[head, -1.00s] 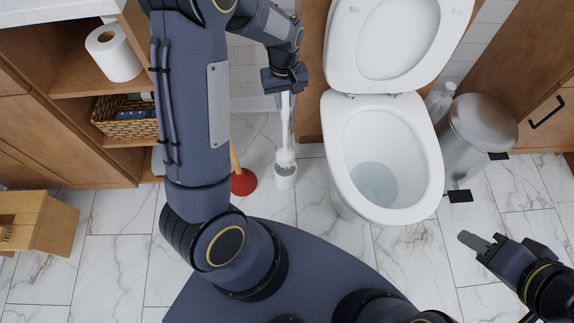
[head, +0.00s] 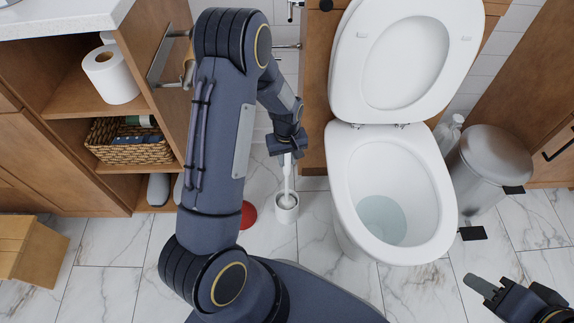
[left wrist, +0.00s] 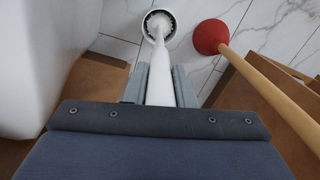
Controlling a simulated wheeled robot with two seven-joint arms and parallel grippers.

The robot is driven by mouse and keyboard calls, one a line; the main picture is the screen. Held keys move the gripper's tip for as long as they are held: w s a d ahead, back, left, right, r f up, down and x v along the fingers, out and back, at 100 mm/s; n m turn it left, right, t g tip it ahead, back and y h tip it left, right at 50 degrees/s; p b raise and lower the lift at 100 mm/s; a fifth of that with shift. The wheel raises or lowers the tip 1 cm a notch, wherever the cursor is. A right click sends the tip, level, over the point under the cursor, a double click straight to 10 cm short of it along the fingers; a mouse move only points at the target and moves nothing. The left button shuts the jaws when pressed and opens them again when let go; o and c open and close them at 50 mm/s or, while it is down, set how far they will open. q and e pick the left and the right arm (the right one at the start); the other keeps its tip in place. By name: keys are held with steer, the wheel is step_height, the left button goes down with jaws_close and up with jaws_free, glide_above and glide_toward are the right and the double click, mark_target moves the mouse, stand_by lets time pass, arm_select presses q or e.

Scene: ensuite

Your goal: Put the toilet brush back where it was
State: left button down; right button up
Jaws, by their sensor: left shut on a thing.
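The white toilet brush (head: 287,175) is upright, its handle's upper part in my left gripper (head: 287,149). My left gripper is shut on the handle, which also shows between the fingers in the left wrist view (left wrist: 159,80). The brush's lower end is inside the mouth of the white round holder (head: 286,213), which stands on the floor left of the toilet. In the left wrist view the holder (left wrist: 158,13) shows a dark inner rim around the brush head. How deep the head sits is hard to tell. My right gripper (head: 488,290) is at the lower right, its jaws partly cut off.
The toilet (head: 445,215) stands open, right of the holder. A red plunger (left wrist: 210,37) with a wooden handle is close beside the holder. A metal bin (head: 488,160) stands right of the toilet. Wooden shelves (head: 110,108) are at the left.

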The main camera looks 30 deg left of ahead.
arm_select(q)
steer(key=shift+f+b, duration=0.3)
steer(key=shift+f, duration=1.15)
steer(key=shift+f, duration=0.15)
steer(key=c, duration=1.2)
jaws_free()
